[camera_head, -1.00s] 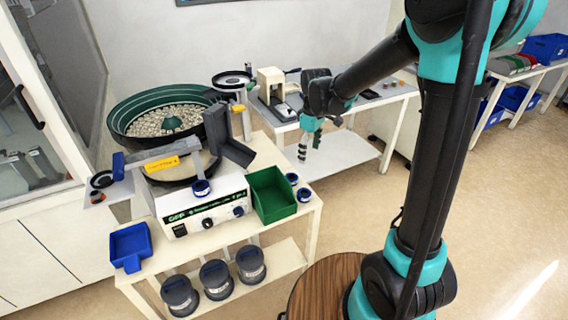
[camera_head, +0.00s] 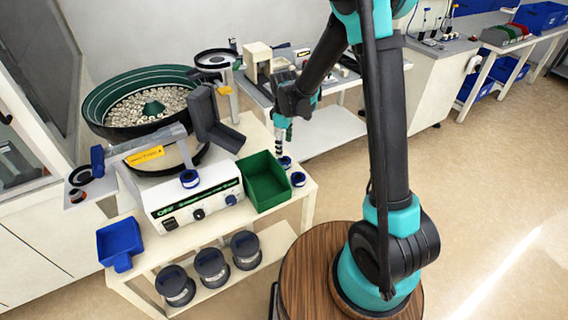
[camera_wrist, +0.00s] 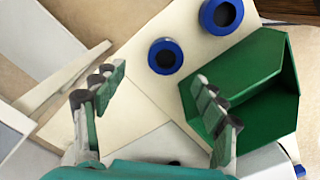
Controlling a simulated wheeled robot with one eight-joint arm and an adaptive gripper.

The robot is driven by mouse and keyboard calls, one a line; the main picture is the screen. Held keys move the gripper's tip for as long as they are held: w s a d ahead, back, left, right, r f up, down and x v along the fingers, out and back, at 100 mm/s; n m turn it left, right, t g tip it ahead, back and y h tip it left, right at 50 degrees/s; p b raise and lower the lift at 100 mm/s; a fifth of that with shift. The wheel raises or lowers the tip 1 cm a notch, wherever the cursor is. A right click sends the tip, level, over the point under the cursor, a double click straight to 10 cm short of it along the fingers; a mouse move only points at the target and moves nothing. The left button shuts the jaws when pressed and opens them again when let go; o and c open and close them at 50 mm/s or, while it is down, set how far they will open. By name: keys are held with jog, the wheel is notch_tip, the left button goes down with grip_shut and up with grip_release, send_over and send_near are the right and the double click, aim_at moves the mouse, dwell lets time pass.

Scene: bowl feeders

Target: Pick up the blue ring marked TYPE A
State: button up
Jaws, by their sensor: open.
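Two blue rings with dark centres lie on the pale table beside the green bin: a rear one (camera_head: 285,162) and a front one (camera_head: 298,179). In the wrist view one ring (camera_wrist: 165,56) lies between and beyond my fingertips, and another ring (camera_wrist: 221,14) is at the top edge. A third blue ring (camera_head: 189,179) is at the front of the feeder. No TYPE A marking is legible on any ring. My gripper (camera_head: 281,148) points down, just above the rear ring; its spread, empty fingers also show in the wrist view (camera_wrist: 160,76).
The green bin (camera_head: 263,181) stands close beside the rings; its wall is near my right finger in the wrist view (camera_wrist: 266,58). The bowl feeder (camera_head: 103,128) and its white control box (camera_head: 165,212) fill the table's left. A blue tray (camera_head: 120,240) sits at the front left.

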aim_at(284, 160)
jog(key=shift+s+f, duration=0.2)
jog(key=shift+f, duration=1.45)
jog(key=shift+s+f, duration=0.2)
jog(key=shift+f, duration=1.4)
jog(key=c, duration=1.3)
